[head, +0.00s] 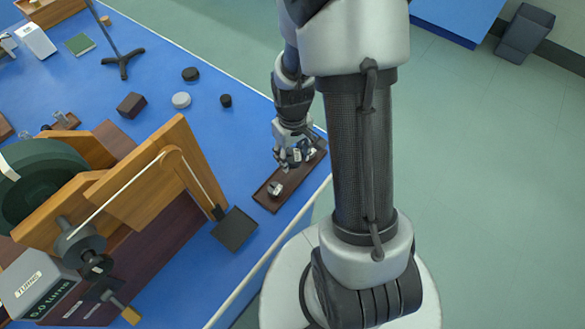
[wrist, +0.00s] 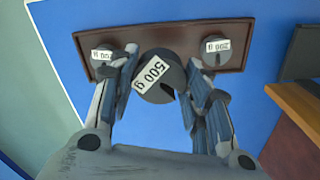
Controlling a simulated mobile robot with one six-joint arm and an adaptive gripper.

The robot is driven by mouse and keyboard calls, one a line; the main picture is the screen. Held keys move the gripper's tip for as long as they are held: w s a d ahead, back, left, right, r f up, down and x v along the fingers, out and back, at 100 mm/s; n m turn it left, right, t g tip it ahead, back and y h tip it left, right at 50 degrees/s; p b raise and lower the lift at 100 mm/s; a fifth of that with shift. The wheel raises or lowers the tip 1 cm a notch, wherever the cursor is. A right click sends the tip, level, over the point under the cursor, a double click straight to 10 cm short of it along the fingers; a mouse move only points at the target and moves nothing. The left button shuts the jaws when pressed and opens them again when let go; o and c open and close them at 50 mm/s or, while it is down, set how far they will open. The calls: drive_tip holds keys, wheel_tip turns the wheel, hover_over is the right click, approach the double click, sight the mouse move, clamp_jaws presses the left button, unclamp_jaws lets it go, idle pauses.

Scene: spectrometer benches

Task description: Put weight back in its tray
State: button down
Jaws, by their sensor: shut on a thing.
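The dark brown weight tray (head: 266,201) lies near the bench's right edge in the head view. In the wrist view the tray (wrist: 155,32) spans the top. A grey round weight labelled 500 g (wrist: 159,77) is between my fingers, overlapping the tray's middle and near edge. My gripper (wrist: 163,74) is shut on it; in the head view my gripper (head: 292,158) is over the tray. Whether the weight touches the tray I cannot tell. Smaller labelled weights stand at the tray's left end (wrist: 103,62) and right end (wrist: 217,53) in the wrist view.
A wooden apparatus with a green wheel (head: 48,185) and a dark square plate (head: 235,229) stand left of the tray.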

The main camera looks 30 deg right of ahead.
drive_tip(key=shift+f+b, duration=0.9)
drive_tip(key=shift+f, duration=1.9)
drive_tip(key=shift+f, duration=0.2)
drive_tip(key=c, duration=0.9)
unclamp_jaws()
drive_tip(key=shift+o, duration=0.2)
drive_tip(key=shift+r, duration=0.15)
wheel_tip(320, 180, up, 12)
drive_tip(key=p, duration=0.4)
drive_tip(key=shift+p, duration=0.4)
wheel_tip(320, 180, up, 7)
drive_tip(key=t, duration=0.1)
hover_over(292, 172)
drive_tip(key=a, duration=0.2)
drive_tip(key=s+a+r+t, duration=0.1)
drive_tip(key=s+a+r, duration=0.3)
drive_tip(key=s+r, duration=0.2)
drive_tip(key=s+a+r+t, duration=0.2)
drive_tip(key=s+a+r, duration=0.2)
drive_tip(key=s+r, duration=0.3)
wheel_tip(292, 172, up, 3)
drive_tip(key=shift+s+a+f+t, duration=0.2)
drive_tip(key=shift+s+a+t, duration=0.05)
drive_tip(key=shift+a+t, duration=0.05)
